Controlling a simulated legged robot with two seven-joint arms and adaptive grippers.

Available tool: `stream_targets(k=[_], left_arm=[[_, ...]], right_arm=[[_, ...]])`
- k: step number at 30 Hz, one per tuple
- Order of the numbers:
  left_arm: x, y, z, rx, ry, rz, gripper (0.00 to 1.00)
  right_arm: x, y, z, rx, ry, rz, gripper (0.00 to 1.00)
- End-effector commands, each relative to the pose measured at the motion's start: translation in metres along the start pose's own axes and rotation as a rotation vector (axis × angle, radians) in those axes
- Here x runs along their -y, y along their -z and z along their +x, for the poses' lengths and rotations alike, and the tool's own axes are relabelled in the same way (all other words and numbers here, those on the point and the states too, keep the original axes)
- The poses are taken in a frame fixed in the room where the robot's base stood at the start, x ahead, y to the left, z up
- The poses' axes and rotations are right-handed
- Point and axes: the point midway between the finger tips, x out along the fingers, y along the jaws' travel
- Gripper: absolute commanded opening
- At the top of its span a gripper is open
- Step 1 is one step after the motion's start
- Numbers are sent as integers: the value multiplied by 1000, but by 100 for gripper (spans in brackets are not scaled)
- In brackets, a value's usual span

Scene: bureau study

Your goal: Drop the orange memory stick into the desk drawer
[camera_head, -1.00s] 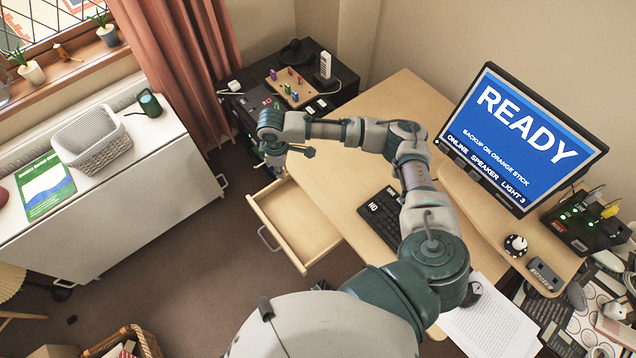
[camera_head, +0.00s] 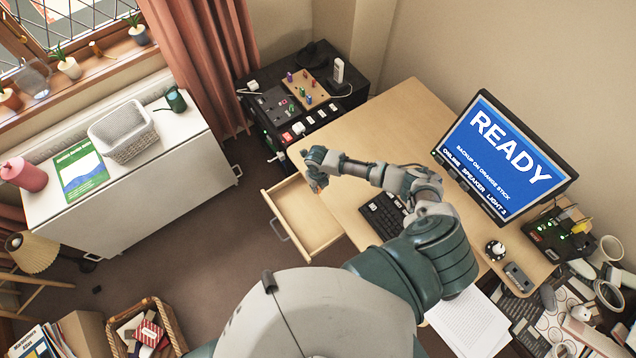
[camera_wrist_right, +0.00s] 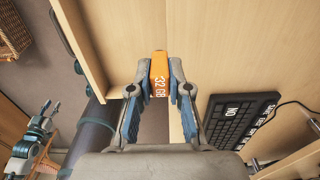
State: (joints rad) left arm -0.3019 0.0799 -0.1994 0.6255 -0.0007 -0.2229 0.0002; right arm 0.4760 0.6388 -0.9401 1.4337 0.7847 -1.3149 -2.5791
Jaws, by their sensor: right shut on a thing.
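The orange memory stick (camera_wrist_right: 159,72), marked 32 GB, is upright between the fingertips of my right gripper (camera_wrist_right: 160,88) in the wrist view. My right gripper is shut on it. In the head view this gripper (camera_head: 317,180) is by the desk edge, at the inner end of the open desk drawer (camera_head: 283,228); the stick cannot be made out there. The drawer is pulled out and looks empty. In the wrist view, the drawer's front with its dark handle (camera_wrist_right: 61,32) is left of the stick. My left gripper is not clearly seen.
The desk (camera_head: 400,115) carries a black keyboard (camera_head: 383,216) right of the drawer and a monitor (camera_head: 503,155) reading READY. A black cabinet (camera_head: 350,100) with small devices stands behind the drawer. Carpet is open in front; a wicker basket (camera_head: 165,320) stands at lower left.

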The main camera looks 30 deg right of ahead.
Motion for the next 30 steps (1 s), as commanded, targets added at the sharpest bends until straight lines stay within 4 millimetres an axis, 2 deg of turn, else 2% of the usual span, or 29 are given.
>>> stream_targets(k=[5, 18, 27, 28, 30], left_arm=[[0, -2, 9, 0, 0, 0, 35], [-1, -7, 53, 3, 0, 0, 35], [-2, -7, 53, 3, -1, 0, 35], [-2, -7, 53, 3, -1, 0, 35], [-2, -7, 53, 3, -1, 0, 35]], right_arm=[[0, 2, 12, 0, 0, -25, 0], [1, 2, 60, -1, -1, -23, 0], [1, 1, 61, 0, 0, -22, 0], [1, 1, 60, 0, 0, -22, 23], [1, 1, 61, 0, 0, -22, 40]])
